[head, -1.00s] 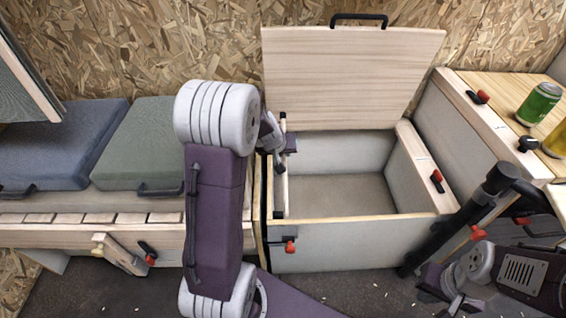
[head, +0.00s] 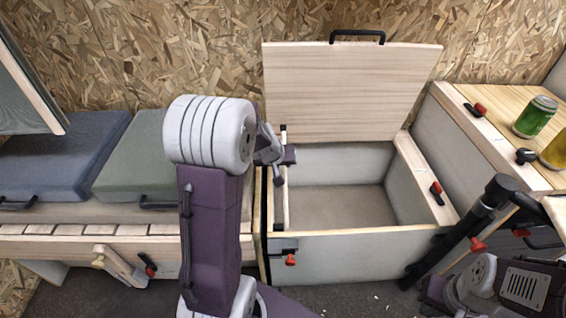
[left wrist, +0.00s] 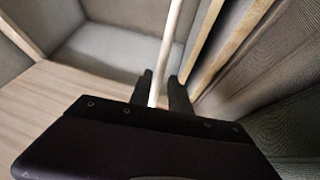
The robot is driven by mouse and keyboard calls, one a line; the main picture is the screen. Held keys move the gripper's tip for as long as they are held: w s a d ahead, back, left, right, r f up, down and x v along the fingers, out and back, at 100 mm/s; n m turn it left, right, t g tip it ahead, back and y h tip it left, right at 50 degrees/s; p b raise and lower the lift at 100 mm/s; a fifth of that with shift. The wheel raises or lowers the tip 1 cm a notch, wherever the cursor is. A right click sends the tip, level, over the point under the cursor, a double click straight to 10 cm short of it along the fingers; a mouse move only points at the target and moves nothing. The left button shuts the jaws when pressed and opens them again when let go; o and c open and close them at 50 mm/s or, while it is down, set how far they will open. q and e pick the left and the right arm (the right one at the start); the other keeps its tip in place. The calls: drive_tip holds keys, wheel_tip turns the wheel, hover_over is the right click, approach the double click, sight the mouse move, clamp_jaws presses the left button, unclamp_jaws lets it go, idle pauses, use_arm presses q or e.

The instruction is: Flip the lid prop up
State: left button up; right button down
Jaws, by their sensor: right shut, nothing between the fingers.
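The lid (head: 350,92) of the bench box is a pale wooden panel with a black handle, standing open against the back wall. The lid prop (head: 282,205) is a thin pale stick along the box's left side; its upper part is partly hidden by my left gripper. My left gripper (head: 284,158) is at the prop's upper part. In the left wrist view the prop (left wrist: 171,45) passes between the two dark fingers (left wrist: 163,92), with a small gap beside it. My right gripper (head: 436,294) is shut and empty, low at the right, away from the box.
The open box (head: 345,205) is empty inside. Green (head: 535,117) and yellow (head: 555,150) cans stand on the right-hand wooden top. Blue (head: 65,155) and green (head: 135,155) cushions lie at the left. A black tube (head: 460,235) stands close to the box's front right corner.

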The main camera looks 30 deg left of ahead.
use_arm(q)
drive_tip(key=p+v, duration=0.2)
drive_tip(key=v, duration=0.4)
drive_tip(key=shift+s+r+p, duration=0.25)
drive_tip(key=shift+r+p, duration=0.05)
drive_tip(key=shift+d, duration=0.1)
